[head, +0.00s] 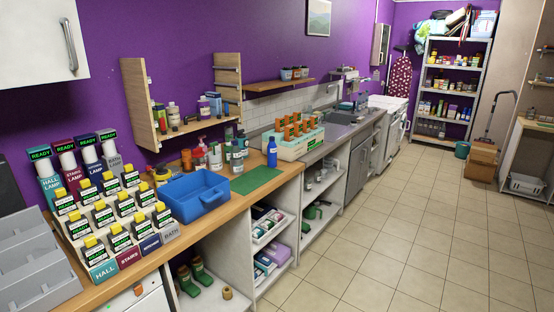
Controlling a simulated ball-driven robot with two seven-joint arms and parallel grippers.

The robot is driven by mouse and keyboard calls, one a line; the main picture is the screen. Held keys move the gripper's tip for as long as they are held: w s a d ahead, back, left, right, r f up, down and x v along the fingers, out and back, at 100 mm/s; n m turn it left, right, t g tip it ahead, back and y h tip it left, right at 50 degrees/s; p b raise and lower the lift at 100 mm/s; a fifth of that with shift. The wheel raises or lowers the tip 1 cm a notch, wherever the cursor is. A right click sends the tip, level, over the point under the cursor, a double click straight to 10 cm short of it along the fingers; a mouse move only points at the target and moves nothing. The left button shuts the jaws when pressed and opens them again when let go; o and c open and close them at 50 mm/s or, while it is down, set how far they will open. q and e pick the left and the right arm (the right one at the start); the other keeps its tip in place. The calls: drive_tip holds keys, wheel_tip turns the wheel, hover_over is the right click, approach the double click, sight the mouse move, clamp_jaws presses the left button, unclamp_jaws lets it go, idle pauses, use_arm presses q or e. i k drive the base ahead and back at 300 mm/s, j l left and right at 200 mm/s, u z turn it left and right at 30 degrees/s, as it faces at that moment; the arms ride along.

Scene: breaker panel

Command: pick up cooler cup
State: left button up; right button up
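I cannot make out a cup that is clearly the cooler cup in the head view. On the wooden counter (118,275) at the left stands a stepped display (125,230) of small units with yellow tops and lit green labels; the front row reads HALL, STAIRS, a hard-to-read word and BATH. Behind it stand several white cylinders (88,154) under READY signs. A blue open bin (190,195) sits to its right. A pale block (293,143) carries several orange pieces farther along. Neither of my grippers is in view.
A grey stepped tray (35,262) fills the counter's left corner. Bottles, including a blue one (272,152), stand behind and beyond the bin. The tiled floor (410,215) is open; a cardboard box (483,157) stands far right.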

sight(237, 166)
drive_tip(key=i+l+u, duration=0.1)
drive_tip(key=i+u, duration=0.2)
drive_tip(key=i, duration=0.25)
drive_tip(key=i+l+u, duration=0.3)
drive_tip(key=i, duration=0.2)
drive_tip(key=i+l+u, duration=0.3)
drive_tip(key=i, duration=0.2)
